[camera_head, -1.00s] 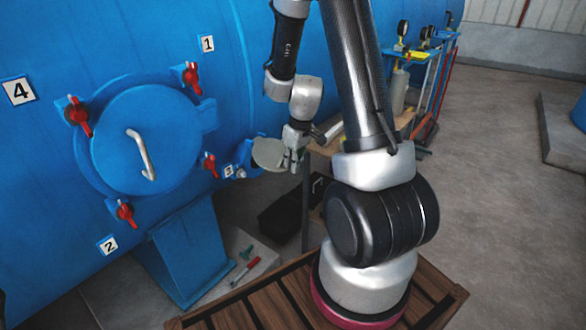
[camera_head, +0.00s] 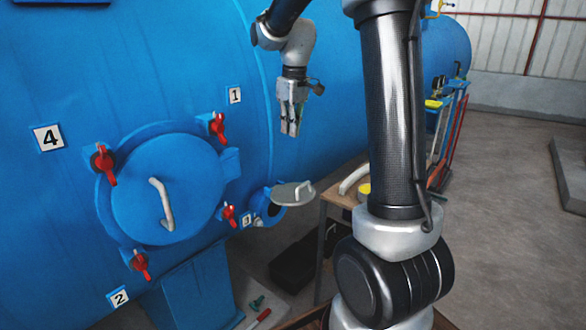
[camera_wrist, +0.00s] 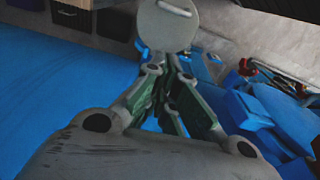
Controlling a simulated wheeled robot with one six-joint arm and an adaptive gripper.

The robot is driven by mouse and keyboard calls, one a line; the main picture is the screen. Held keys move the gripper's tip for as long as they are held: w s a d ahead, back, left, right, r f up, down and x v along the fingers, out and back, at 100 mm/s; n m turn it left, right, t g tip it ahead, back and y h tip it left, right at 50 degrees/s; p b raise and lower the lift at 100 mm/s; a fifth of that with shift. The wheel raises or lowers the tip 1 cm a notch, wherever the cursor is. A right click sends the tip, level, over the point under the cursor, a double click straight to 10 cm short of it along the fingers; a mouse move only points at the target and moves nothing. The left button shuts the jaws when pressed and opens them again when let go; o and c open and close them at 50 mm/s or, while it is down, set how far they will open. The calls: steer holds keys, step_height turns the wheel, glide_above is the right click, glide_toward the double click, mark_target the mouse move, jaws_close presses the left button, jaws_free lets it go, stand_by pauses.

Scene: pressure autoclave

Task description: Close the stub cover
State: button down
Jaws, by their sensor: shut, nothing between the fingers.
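The stub cover (camera_head: 290,194) is a grey round disc with a small handle on its upper face. It lies nearly flat and swung out at the blue stub (camera_head: 262,208) on the tank's side, low and right of the big round door. A dark part of the stub's mouth shows under it. My gripper (camera_head: 290,133) points down, shut and empty, above the cover and apart from it. In the wrist view, the cover (camera_wrist: 160,27) shows beyond my fingers (camera_wrist: 168,75), with its handle at the upper right.
The large door (camera_head: 168,190) has a grey handle and red clamps (camera_head: 104,165) around it. A wooden table (camera_head: 340,192) with a yellow item stands right of the stub. A rack of gauges and pipes (camera_head: 440,120) is farther back. Open air surrounds my gripper.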

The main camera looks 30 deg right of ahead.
steer(key=f, duration=0.4)
steer(key=s+f, duration=0.1)
steer(key=f, duration=0.7)
steer(key=shift+s+d, duration=0.15)
steer(key=shift+s, duration=0.25)
steer(key=shift+s+d+f, duration=0.15)
steer(key=shift+s+f, duration=0.25)
steer(key=shift+f, duration=0.25)
steer(key=shift+s+d+f, duration=0.1)
steer(key=shift+s+f, duration=0.2)
